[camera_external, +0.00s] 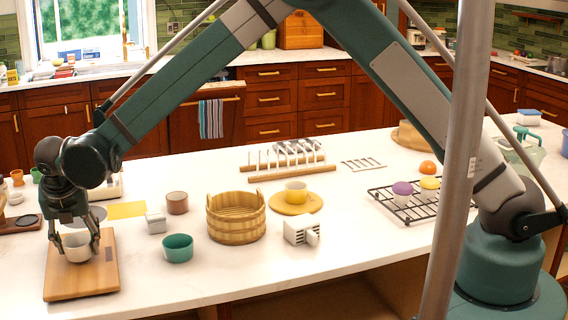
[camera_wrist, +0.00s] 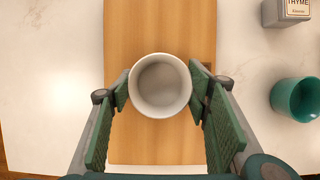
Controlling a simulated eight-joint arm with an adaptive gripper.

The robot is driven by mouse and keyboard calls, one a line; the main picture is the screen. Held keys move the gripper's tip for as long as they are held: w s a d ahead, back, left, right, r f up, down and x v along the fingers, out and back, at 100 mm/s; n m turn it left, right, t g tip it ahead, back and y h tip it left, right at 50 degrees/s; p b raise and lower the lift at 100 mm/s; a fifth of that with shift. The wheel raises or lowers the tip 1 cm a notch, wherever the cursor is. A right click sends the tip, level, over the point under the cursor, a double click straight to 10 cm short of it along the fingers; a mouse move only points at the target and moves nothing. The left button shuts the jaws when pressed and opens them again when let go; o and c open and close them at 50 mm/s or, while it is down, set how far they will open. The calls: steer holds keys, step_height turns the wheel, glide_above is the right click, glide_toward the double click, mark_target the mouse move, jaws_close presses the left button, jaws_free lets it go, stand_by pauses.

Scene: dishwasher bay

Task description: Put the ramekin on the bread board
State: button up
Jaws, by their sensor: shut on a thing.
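The white ramekin (camera_external: 76,249) is upright between the fingers of my gripper (camera_external: 79,243), at the far left of the external view. My gripper is shut on it, one finger on each side. The wooden bread board (camera_external: 80,287) lies on the counter directly beneath. In the wrist view the ramekin (camera_wrist: 160,87) looks empty and lies over the board (camera_wrist: 160,30), within its width, between the green finger pads of my gripper (camera_wrist: 160,92). I cannot tell whether its base touches the board or hangs slightly above it.
A teal bowl (camera_external: 178,248), a small thyme box (camera_external: 156,222) and a brown cup (camera_external: 177,203) stand right of the board. A wooden basket (camera_external: 236,224) is farther right. A yellow sheet (camera_external: 126,210) lies behind. Bare white counter lies around the teal bowl.

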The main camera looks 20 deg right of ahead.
steer(key=shift+f, duration=0.25)
steer(key=shift+f, duration=0.2)
steer(key=o, duration=0.9)
steer(key=shift+o, duration=0.2)
steer(key=shift+r, duration=0.25)
steer(key=v, duration=1.2)
steer(key=shift+d, duration=0.1)
